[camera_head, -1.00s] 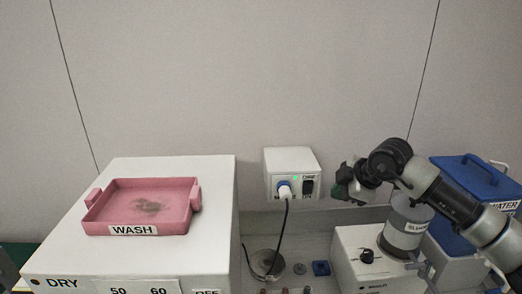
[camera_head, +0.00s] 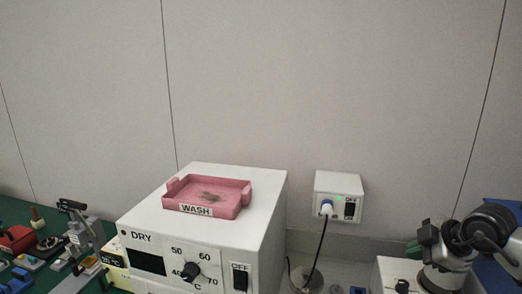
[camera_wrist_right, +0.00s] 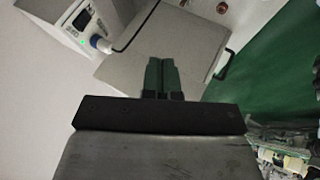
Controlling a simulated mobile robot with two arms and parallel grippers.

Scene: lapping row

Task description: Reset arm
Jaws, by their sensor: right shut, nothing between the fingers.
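My right arm comes in at the lower right of the head view, with its gripper (camera_head: 423,240) in front of the wall, right of the white socket box. The right gripper also shows in the right wrist view (camera_wrist_right: 161,75), where its two green fingers are together with nothing between them. It is clear of the things around it. My left gripper is not in either view.
A white drying box (camera_head: 262,224) bears a pink WASH tray (camera_head: 228,211). Right of it, a socket box (camera_head: 339,183) on the wall has a plug and a hanging black cable. Tools and parts crowd the green bench (camera_head: 18,212) at left. The wall above is clear.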

